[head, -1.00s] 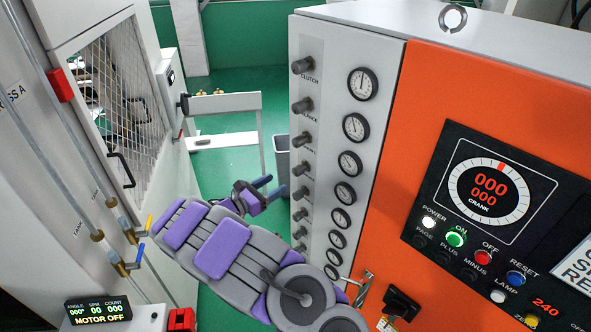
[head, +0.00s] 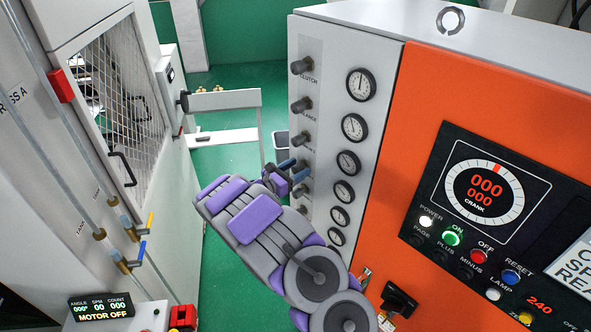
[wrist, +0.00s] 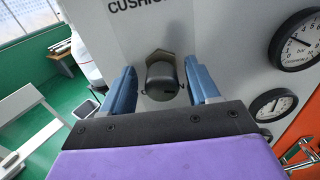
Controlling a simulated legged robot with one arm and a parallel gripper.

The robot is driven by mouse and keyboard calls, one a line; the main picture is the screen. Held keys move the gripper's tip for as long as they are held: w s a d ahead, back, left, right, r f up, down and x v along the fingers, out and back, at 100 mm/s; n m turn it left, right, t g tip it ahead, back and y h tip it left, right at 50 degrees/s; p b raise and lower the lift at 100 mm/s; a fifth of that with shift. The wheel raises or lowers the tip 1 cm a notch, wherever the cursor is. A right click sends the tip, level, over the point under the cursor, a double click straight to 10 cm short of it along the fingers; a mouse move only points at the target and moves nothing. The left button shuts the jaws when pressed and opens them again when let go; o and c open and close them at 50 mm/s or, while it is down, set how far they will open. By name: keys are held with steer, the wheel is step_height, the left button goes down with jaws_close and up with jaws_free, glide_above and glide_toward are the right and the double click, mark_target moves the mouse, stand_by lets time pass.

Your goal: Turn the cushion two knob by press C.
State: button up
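A dark round knob (wrist: 165,88) on the light grey panel sits between the fingers of my gripper (wrist: 160,72) in the wrist view. Its label above starts with "CUSHIO"; the rest is cut off, so I cannot tell its number. The blue fingers are open on either side of the knob, with a gap on both sides. In the head view my gripper (head: 293,169) is at the middle of the knob column, below the clutch knob (head: 301,66); the knob between its fingers is hard to make out there.
A column of dials (head: 352,127) runs right of the knobs. The orange panel (head: 402,179) carries a crank display and buttons. A black switch (head: 398,300) stands out low on it. A mesh-fronted cabinet (head: 115,100) is at the left. Green floor lies between.

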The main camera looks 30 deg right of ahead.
steer(key=c, duration=1)
steer(key=m+b, duration=0.1)
steer(key=b, duration=0.2)
steer(key=shift+f, duration=0.1)
steer(key=shift+m+b, duration=0.7)
steer(key=shift+r, duration=0.2)
steer(key=o, duration=1)
steer(key=b+v, duration=0.1)
steer(key=v, duration=1.6)
steer(key=shift+s+a+f, duration=0.1)
steer(key=shift+a+f, duration=0.05)
steer(key=shift+a, duration=0.1)
